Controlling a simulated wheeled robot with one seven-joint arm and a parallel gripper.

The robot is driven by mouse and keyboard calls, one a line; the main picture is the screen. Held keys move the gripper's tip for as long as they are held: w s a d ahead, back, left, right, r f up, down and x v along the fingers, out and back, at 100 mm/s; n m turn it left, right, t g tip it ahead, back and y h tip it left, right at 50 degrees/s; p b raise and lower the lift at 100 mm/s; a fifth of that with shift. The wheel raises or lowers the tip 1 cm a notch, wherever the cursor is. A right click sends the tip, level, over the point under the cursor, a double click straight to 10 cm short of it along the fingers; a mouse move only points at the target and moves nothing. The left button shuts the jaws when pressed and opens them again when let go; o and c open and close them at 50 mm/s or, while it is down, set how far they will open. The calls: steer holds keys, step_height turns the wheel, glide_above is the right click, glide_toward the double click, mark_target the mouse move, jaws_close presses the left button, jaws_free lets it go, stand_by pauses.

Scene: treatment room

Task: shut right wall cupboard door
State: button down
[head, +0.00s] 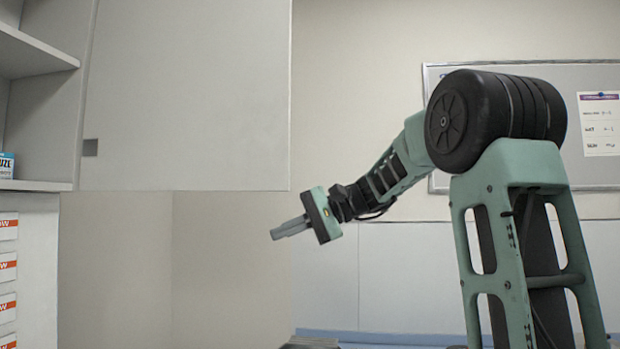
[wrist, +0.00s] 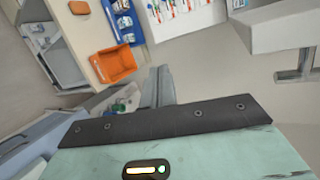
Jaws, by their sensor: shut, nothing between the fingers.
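The cupboard door (head: 190,95) is a plain pale grey panel at upper left in the head view. The top of the door is cut off. My gripper (head: 275,234) is shut and empty, below and near the door's lower right corner, apart from it in the picture. Its closed fingers show in the wrist view (wrist: 160,85). I cannot pick out the door surely in the wrist view.
Open cupboard shelves (head: 40,50) hold a blue-and-white box (head: 6,165); orange-marked boxes (head: 8,265) stack below. A noticeboard (head: 500,75) hangs behind my arm. The wrist view shows an orange bin (wrist: 114,63) and a blue tray (wrist: 122,22). The space below the door looks clear.

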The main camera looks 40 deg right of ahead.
mark_target(277, 160)
steer(key=s+d+r+n+t+y, duration=0.1)
steer(key=s+d+r+y, duration=0.1)
steer(key=d+r, duration=0.35)
steer(key=s+d+r+n+t+y, duration=0.1)
steer(key=s+d+r+t+y, duration=0.1)
steer(key=r, duration=0.7)
steer(key=p+x, duration=0.2)
steer(key=x, duration=0.2)
steer(key=p+x, duration=0.1)
steer(key=x, duration=0.3)
steer(key=shift+a+p, duration=0.4)
steer(key=shift+a, duration=0.1)
steer(key=shift+w+a+f, duration=0.25)
steer(key=shift+w+a, duration=0.15)
steer(key=shift+a, duration=0.15)
steer(key=shift+h, duration=0.3)
